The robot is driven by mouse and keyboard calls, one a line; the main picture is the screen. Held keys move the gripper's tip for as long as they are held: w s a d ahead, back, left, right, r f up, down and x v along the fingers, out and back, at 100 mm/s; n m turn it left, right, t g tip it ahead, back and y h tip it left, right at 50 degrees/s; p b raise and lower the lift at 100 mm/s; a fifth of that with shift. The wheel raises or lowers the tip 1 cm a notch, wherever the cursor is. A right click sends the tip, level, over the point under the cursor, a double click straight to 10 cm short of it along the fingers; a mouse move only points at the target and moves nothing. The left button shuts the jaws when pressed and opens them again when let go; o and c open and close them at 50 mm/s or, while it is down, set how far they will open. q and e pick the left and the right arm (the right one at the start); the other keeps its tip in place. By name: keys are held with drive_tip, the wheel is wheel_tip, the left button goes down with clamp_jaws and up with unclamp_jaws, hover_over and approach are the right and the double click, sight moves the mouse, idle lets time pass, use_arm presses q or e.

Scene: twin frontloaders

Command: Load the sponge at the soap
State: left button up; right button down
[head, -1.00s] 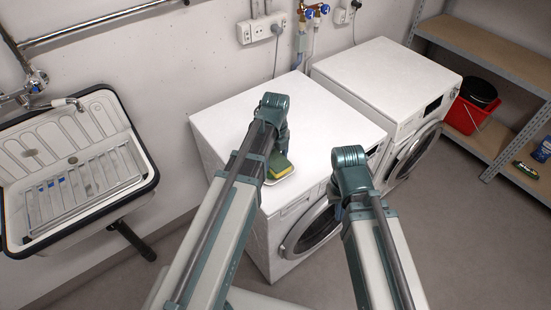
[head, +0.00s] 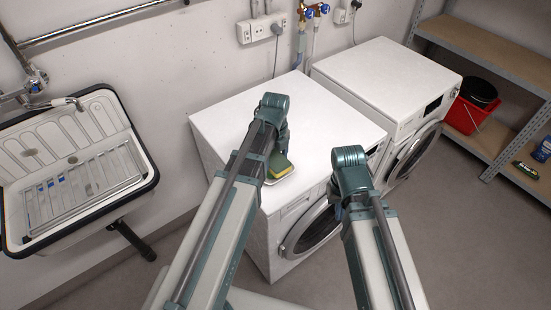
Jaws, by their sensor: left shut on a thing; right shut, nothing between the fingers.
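The yellow sponge with a green side (head: 279,167) is at the front of the left washing machine's top, over a small white dish (head: 284,178). My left gripper (head: 284,148) is at the sponge and shut on it; its fingertips are mostly hidden by my arm. Whether the sponge touches the dish I cannot tell. My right gripper (head: 336,192) is shut and empty in front of the left machine, largely hidden behind its own wrist. I cannot make out for sure which thing is the soap.
A sink with a rack (head: 140,190) is at the left. A shelf (head: 500,50) at the right holds a red bucket (head: 465,115), a blue container (head: 542,150) and a green item (head: 526,170).

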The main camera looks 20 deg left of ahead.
use_arm(q)
wheel_tip(320, 180, up, 7)
drive_tip(key=p, duration=0.7)
idle(0.4)
